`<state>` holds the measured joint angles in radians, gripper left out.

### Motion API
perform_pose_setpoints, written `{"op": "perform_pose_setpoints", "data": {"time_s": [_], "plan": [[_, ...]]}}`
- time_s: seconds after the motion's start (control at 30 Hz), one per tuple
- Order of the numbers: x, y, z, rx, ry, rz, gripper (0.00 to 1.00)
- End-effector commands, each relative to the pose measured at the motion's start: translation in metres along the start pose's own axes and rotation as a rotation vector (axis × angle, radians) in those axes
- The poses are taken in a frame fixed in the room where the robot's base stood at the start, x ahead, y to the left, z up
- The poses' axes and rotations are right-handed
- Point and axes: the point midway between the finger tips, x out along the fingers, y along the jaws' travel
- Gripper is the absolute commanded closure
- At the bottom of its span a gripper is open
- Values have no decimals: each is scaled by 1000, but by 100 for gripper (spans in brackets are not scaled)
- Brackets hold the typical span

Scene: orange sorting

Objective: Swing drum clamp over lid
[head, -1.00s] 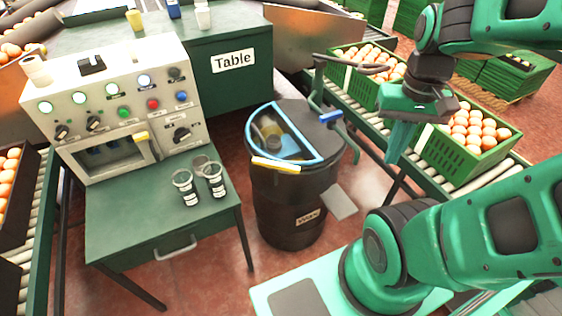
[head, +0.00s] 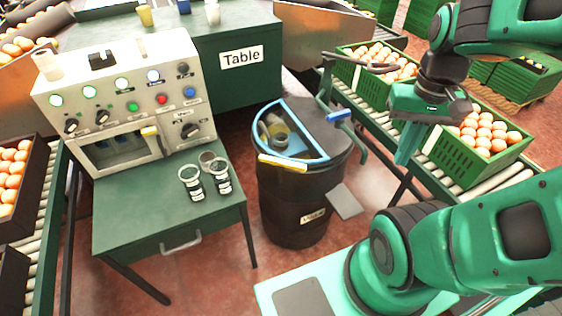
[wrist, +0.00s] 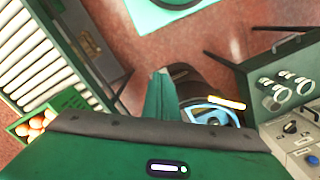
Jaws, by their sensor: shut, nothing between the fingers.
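The dark drum (head: 290,210) stands upright in the middle of the head view. On its top is a lid (head: 322,122) with a blue-rimmed half-round part (head: 262,120) and a yellow handle (head: 282,164). Jars or cups show inside the blue rim. My gripper (head: 404,158) is shut and empty, pointing down to the right of the drum, apart from the clamp. The wrist view shows its fingers (wrist: 160,95) beside the drum; the clamp cannot be made out there.
A roller conveyor (head: 375,125) with green crates of oranges (head: 470,165) runs behind my gripper. A grey plate (head: 345,202) sticks out from the drum's lower right.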

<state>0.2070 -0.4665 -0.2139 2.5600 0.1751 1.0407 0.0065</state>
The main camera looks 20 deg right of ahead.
Motion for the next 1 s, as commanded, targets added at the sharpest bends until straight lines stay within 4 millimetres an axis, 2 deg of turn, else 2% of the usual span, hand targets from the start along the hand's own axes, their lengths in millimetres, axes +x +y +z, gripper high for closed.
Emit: {"op": "perform_pose_setpoints", "data": {"time_s": [0.3, 0.33, 0.47, 0.57, 0.77, 1.0], "plan": [[0, 0, 0, 0, 0, 0, 100], [0, 0, 0, 0, 0, 0, 98], [-6, 3, 6, -24, 13, -3, 67], [-7, -7, -10, -99, 14, 10, 65], [-5, -58, -64, -394, 18, 47, 65], [17, -145, -118, -787, 19, 66, 65]]}}
